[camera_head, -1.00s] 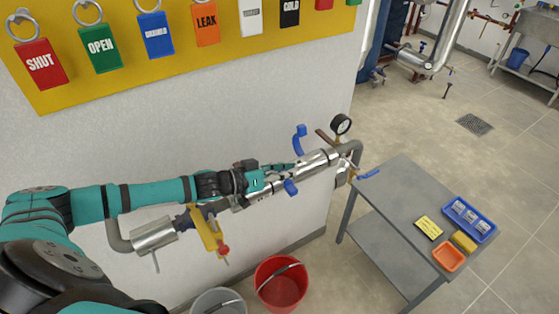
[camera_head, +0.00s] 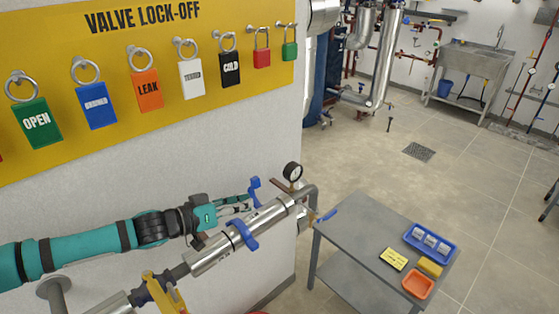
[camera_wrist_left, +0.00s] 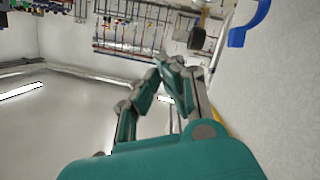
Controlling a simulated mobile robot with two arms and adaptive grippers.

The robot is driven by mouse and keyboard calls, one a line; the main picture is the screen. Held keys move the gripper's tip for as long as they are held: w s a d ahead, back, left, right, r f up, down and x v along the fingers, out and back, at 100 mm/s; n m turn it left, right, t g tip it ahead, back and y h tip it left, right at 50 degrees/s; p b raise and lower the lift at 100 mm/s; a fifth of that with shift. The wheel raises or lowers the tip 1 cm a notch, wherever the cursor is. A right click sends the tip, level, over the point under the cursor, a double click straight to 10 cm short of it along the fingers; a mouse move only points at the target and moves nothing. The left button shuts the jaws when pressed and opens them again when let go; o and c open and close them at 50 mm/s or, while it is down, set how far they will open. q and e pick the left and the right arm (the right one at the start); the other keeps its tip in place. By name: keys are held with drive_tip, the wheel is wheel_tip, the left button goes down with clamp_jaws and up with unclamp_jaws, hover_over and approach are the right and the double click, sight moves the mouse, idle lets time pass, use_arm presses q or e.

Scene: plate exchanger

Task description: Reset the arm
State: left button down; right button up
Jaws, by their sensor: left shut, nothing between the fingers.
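My left arm comes in from the left in the head view, teal with dark joints. My left gripper (camera_head: 246,204) points right, just above the silver insulated pipe (camera_head: 212,254) in the picture. Its fingers are together and hold nothing. In the left wrist view its teal and grey fingers (camera_wrist_left: 166,62) meet at the tips. One blue valve handle (camera_head: 255,187) is just beyond the fingertips, and a second blue handle (camera_head: 243,235) lies on the pipe below the gripper. A blue handle also shows at the wrist view's upper right (camera_wrist_left: 250,24). My right gripper is not in view.
A yellow lock-off board (camera_head: 120,48) with hanging tags is on the wall above. A pressure gauge (camera_head: 292,171) stands at the pipe's end. A grey table (camera_head: 352,232) carries a blue tray (camera_head: 432,258) and an orange tray (camera_head: 417,285). Open floor lies beyond.

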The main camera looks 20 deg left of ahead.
use_arm(q)
drive_tip(key=s+d+f+m+g+y, duration=0.1)
drive_tip(key=s+d+f+g+y, duration=0.15)
drive_tip(key=s+d+f, duration=0.85)
drive_tip(key=s+a+f+g+y, duration=0.3)
drive_tip(key=s, duration=0.6)
drive_tip(key=s+a+f+g+y, duration=0.3)
drive_tip(key=s+a+y, duration=0.1)
drive_tip(key=s, duration=0.5)
wheel_tip(320, 180, down, 30)
drive_tip(key=s+g+b, duration=0.2)
drive_tip(key=b, duration=0.1)
drive_tip(key=s+a+f+b, duration=0.2)
drive_tip(key=s+f, duration=1.4)
drive_tip(key=f, duration=0.2)
drive_tip(key=shift+s+a+g, duration=0.15)
drive_tip(key=shift+a+g, duration=0.1)
drive_tip(key=shift+g, duration=0.2)
